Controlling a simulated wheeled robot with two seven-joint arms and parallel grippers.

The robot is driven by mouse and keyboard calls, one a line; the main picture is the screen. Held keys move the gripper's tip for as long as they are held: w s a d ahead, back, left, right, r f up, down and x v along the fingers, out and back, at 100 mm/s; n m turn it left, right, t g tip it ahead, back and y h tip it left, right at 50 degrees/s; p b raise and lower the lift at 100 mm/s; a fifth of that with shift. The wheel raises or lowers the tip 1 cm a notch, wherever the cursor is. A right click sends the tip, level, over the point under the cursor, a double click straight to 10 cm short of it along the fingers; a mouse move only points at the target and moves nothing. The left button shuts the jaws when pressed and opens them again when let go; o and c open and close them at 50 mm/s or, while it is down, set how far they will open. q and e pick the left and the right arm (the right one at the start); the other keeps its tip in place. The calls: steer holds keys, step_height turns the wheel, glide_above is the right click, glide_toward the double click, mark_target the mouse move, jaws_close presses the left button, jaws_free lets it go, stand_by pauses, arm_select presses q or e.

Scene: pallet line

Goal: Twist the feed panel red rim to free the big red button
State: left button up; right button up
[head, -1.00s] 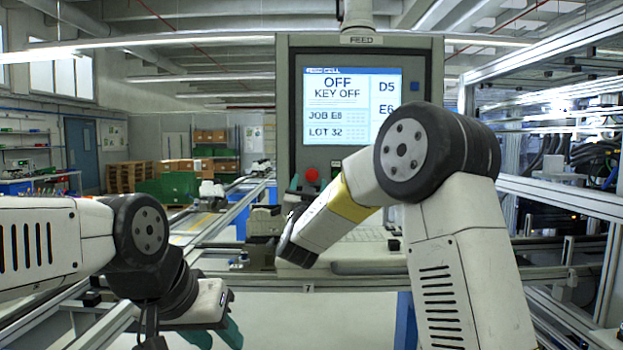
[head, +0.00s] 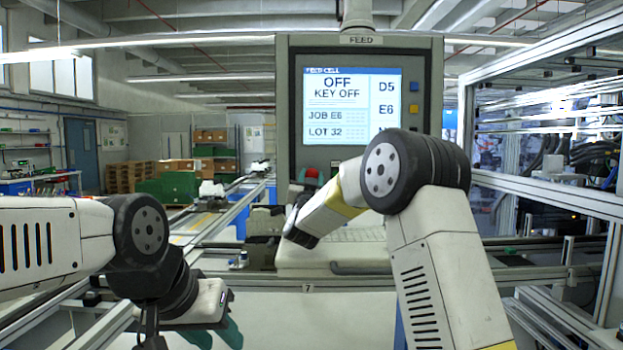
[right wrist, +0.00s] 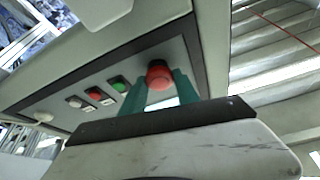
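The feed panel (head: 432,90) stands in the middle; its screen reads OFF, KEY OFF. The big red button (right wrist: 159,74) with its red rim sits on the panel's lower face. In the head view the button (head: 311,173) is partly covered by my right gripper. My right gripper (right wrist: 161,88) has its teal fingers on either side of the button; whether they touch the rim is not clear. My left gripper (head: 214,335) hangs low at the left, apart from the panel, its teal fingers apart and empty.
A green button (right wrist: 119,84), a red button (right wrist: 95,93) and a key-like control (right wrist: 74,101) sit in a row beside the big button. A keyboard (head: 365,234) lies on the ledge below the screen. A metal frame (head: 545,190) stands at the right.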

jaws_close()
steer(key=shift+m, duration=0.3)
steer(key=m+g+h, duration=0.1)
steer(key=m+h, duration=0.1)
steer(key=m, duration=0.2)
steer(key=shift+m+h, duration=0.3)
steer(key=shift+a+r+m+g+h, duration=0.1)
steer(key=shift+m+g+h, duration=0.3)
steer(key=shift+m, duration=0.7)
steer(key=shift+m+g+h, duration=0.3)
steer(key=shift+m+h, duration=0.1)
steer(key=shift+m, duration=0.7)
